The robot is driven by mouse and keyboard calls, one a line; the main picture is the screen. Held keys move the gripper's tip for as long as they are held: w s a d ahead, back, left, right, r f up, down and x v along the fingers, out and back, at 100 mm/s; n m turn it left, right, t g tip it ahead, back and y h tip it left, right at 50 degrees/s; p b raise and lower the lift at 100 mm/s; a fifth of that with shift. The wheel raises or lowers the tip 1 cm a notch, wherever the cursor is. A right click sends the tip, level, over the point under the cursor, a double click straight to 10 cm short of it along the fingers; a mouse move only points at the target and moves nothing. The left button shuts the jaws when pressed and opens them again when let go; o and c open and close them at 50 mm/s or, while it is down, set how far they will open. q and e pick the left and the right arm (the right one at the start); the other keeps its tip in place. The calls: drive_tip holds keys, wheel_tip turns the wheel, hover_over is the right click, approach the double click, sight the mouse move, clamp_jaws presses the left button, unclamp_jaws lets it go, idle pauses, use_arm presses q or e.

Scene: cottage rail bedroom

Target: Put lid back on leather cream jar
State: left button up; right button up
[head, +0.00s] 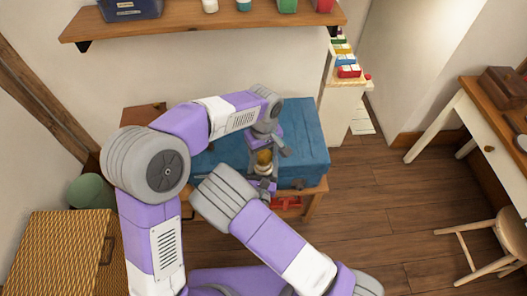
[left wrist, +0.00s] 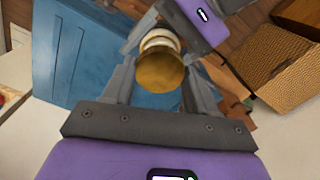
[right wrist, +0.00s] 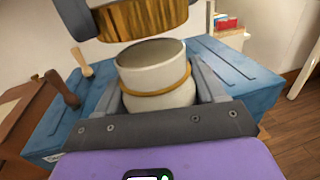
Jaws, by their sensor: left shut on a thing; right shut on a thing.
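The leather cream jar (right wrist: 157,82) is white with a tan band and its mouth is open. My right gripper (right wrist: 160,95) is shut on it, one finger on each side. The wood-coloured lid (right wrist: 148,18) is above the jar mouth, with a gap between them, a little to the left in the right wrist view. My left gripper (left wrist: 160,85) is shut on the lid (left wrist: 160,73), and the jar shows behind it in the left wrist view (left wrist: 160,40). In the head view the lid (head: 263,157) is small and partly hidden by the grippers.
A blue chest (head: 305,140) on a wooden stand is behind and below my grippers. A wicker box (head: 60,255) is at the left. A wall shelf (head: 200,22) with several containers is above. A desk (head: 480,110) and stool (head: 490,240) are at the right, with open floor between.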

sight(263, 170)
use_arm(q)
drive_tip(key=shift+f, duration=0.75)
drive_tip(key=shift+f, duration=0.55)
